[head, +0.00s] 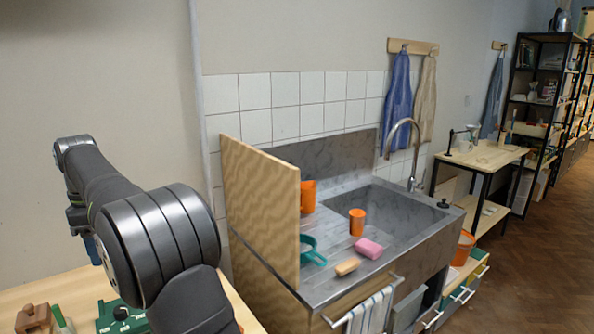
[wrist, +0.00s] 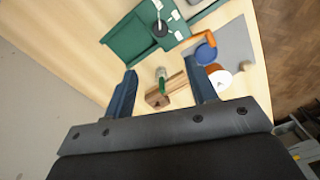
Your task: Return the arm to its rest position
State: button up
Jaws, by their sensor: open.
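My gripper (wrist: 160,68) is open in the wrist view, with its two blue fingers wide apart and nothing held between them. It is above a pale wooden table (wrist: 75,40). A small brown wooden block (wrist: 163,97) and a green-and-silver item (wrist: 161,74) lie below, in line with the gap between the fingers. In the head view my arm stands bent at the left, above the table (head: 70,290). The gripper is mostly hidden there behind the arm.
A green case (wrist: 140,40), a grey mat (wrist: 237,45) and a blue round thing (wrist: 205,54) lie on the table. Right of the arm, a wooden panel (head: 262,215) stands upright beside the sink (head: 400,212). An orange cup (head: 357,222) and a pink sponge (head: 368,248) are there.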

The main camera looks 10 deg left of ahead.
aim_at(120, 308)
jog(key=f, duration=1.7)
jog(key=shift+s+d+f, duration=0.15)
jog(key=shift+s+f, duration=0.05)
jog(key=shift+s, duration=0.05)
jog(key=shift+r+m, duration=0.1)
jog(key=shift+m, duration=0.3)
jog(key=m, duration=0.4)
jog(key=shift+m, duration=0.4)
jog(key=m, duration=0.6)
jog(key=shift+r, duration=1.15)
